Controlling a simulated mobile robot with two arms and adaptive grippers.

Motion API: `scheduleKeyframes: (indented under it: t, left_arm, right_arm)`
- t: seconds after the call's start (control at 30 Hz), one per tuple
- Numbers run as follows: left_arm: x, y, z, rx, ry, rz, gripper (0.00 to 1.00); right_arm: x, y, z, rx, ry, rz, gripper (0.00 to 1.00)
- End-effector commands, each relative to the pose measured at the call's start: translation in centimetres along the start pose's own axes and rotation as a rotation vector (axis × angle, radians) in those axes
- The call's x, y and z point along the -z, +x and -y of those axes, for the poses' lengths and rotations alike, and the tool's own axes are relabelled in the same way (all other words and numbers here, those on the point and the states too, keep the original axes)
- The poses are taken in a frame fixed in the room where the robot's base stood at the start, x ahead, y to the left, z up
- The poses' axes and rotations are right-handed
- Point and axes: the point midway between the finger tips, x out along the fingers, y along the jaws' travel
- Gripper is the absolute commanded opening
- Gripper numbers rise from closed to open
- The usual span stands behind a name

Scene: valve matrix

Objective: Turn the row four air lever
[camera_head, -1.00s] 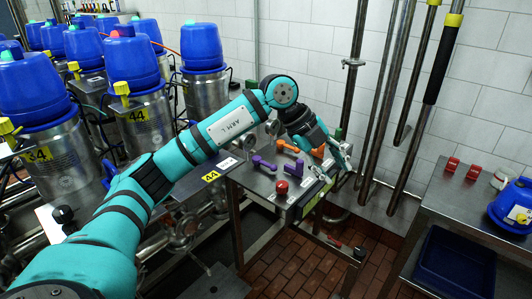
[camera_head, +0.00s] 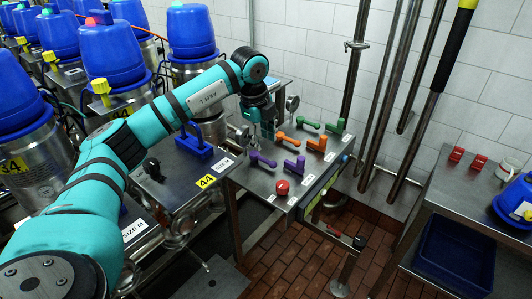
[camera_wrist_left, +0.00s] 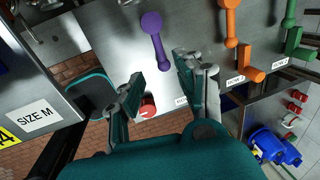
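A steel panel (camera_head: 262,182) carries pairs of purple, orange and green levers and stands beside the yellow 44 plate (camera_head: 206,181). The purple levers (camera_head: 262,159) (camera_head: 294,166) are nearest me, the orange levers (camera_head: 287,138) (camera_head: 317,144) in the middle, the green levers (camera_head: 308,123) (camera_head: 336,127) farthest. I cannot read which label is air. My left gripper (camera_head: 266,131) is above the panel's far left part, partly hidden by its wrist. In the left wrist view its fingers (camera_wrist_left: 160,85) are apart and empty, with a purple lever (camera_wrist_left: 153,28) beyond them. My right gripper is not in view.
Blue-capped tanks (camera_head: 115,50) stand at the left. Upright pipes (camera_head: 385,100) line the wall behind. A side table (camera_head: 455,190) with a blue bin (camera_head: 455,255) is at the right.

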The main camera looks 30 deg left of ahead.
Motion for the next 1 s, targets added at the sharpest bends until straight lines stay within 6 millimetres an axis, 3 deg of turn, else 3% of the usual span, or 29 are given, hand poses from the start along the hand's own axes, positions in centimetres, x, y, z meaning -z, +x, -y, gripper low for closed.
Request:
scheduleKeyframes:
  t: [0.2, 0.4, 0.8, 1.0]
  left_arm:
    - [0.1, 4.4, 0.0, -0.004, 0.001, -0.001, 0.36]
    - [0.1, 7.0, 0.1, -0.001, 0.001, -0.001, 0.36]
    - [0.1, 8.0, 0.0, 0.001, 0.002, -0.001, 0.36]
    - [0.1, 7.9, 0.0, 0.001, 0.002, -0.002, 0.11]
  right_arm:
    - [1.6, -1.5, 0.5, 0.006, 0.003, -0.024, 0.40]
    - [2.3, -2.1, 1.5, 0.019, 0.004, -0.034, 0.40]
    - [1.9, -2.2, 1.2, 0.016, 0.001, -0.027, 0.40]
    - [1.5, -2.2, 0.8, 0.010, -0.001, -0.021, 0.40]
